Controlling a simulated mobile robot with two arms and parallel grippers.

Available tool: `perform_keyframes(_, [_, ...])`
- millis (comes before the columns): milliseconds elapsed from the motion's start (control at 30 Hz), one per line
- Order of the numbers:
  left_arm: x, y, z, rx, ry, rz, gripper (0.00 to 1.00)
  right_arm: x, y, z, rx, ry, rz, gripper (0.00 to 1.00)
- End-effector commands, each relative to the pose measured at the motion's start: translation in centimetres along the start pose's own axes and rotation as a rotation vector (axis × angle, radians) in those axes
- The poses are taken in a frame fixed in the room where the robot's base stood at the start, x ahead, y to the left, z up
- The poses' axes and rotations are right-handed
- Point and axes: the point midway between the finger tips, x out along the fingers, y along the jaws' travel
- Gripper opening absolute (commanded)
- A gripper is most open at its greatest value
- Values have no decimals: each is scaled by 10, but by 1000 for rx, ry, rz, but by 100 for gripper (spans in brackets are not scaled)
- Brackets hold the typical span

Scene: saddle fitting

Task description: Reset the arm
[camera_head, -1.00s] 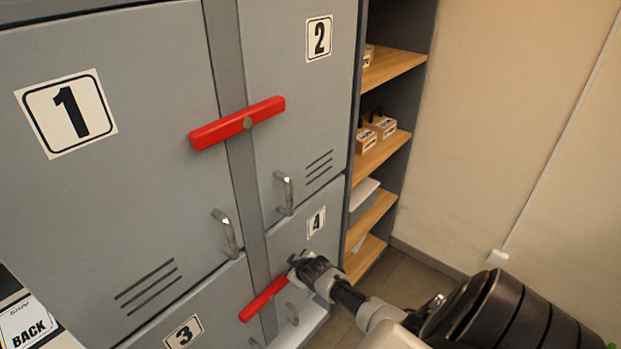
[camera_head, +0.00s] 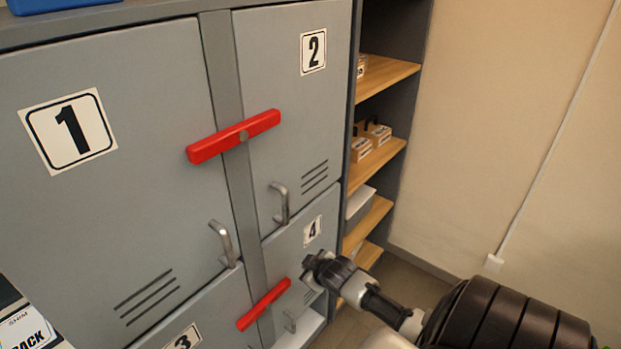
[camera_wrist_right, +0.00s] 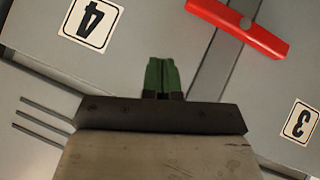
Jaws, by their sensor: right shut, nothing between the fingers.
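My right arm comes in from the lower right in the head view. Its gripper (camera_head: 309,265) is in front of the door marked 4 (camera_head: 304,262), just right of the lower red bar. In the right wrist view its green fingertips (camera_wrist_right: 161,75) are together with nothing between them. The lower red bar (camera_head: 264,304) lies tilted across the post between doors 3 and 4. It also shows in the wrist view (camera_wrist_right: 238,27), apart from the fingers. My left gripper is not in view.
An upper red bar (camera_head: 233,136) crosses the post between door 1 (camera_head: 150,190) and door 2 (camera_head: 290,110). Metal handles (camera_head: 280,203) stick out from the doors. An open shelf (camera_head: 375,155) with small boxes stands at the right, beside a bare wall (camera_head: 500,120).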

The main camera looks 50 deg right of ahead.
Motion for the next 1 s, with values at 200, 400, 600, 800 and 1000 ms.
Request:
perform_keyframes(200, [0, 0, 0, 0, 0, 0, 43, 0, 0, 0, 0, 0, 0, 0])
perform_keyframes(400, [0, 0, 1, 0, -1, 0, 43, 1, -1, 1, 1, -2, -1, 0])
perform_keyframes(600, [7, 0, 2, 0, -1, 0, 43, 21, -32, 56, 25, -82, -30, 0])
perform_keyframes(800, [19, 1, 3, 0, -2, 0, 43, 42, -114, 179, 57, -257, -102, 0])
perform_keyframes(1000, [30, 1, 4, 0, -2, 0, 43, 27, -208, 299, 62, -427, -192, 0])
